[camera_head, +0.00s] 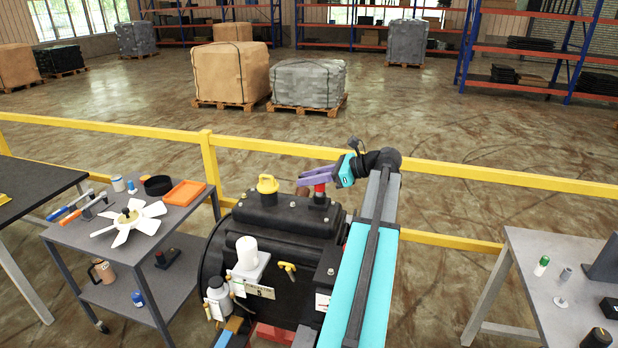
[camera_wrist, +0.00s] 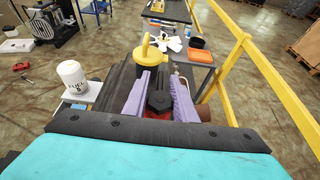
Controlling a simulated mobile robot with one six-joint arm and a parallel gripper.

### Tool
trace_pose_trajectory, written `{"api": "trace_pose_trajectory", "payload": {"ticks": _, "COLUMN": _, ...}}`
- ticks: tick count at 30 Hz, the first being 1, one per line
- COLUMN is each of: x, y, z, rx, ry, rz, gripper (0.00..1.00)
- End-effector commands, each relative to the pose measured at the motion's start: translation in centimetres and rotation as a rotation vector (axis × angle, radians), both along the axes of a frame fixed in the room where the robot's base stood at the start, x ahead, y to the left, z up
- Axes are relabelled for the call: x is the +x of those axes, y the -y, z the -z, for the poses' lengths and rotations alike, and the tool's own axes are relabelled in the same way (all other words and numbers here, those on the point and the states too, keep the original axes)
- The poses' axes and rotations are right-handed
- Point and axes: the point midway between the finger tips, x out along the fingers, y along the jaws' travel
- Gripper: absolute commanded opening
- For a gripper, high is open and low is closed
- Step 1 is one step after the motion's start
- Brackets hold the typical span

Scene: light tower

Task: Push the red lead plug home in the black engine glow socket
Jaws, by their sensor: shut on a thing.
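The red lead plug (camera_head: 320,188) is between the purple fingers of my gripper (camera_head: 310,177), over the top of the black engine (camera_head: 290,215). In the wrist view my gripper (camera_wrist: 160,88) has one finger on each side of the plug, which shows a dark top and red sides (camera_wrist: 158,114). A short black piece (camera_head: 319,200), which looks like the glow socket, stands directly under the plug on the engine's top. The plug looks upright and lined up with it. I cannot tell how deep the plug sits, as the fingers hide part of the joint.
A yellow cap (camera_head: 267,185) stands on the engine left of the plug. A white fuel canister (camera_head: 246,252) is at the engine's front. A yellow rail (camera_head: 450,175) runs behind. A grey cart (camera_head: 125,240) with a white fan (camera_head: 128,222) is left; another table (camera_head: 545,290) is right.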

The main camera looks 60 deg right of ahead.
Motion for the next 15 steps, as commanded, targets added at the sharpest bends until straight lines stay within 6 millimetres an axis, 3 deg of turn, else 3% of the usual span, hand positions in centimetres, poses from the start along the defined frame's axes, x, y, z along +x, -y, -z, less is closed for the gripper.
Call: {"api": "trace_pose_trajectory", "payload": {"ticks": 15, "x": 0.00, "y": 0.00, "z": 0.84, "rx": 0.000, "ry": 0.000, "rz": 0.000, "gripper": 0.00}}
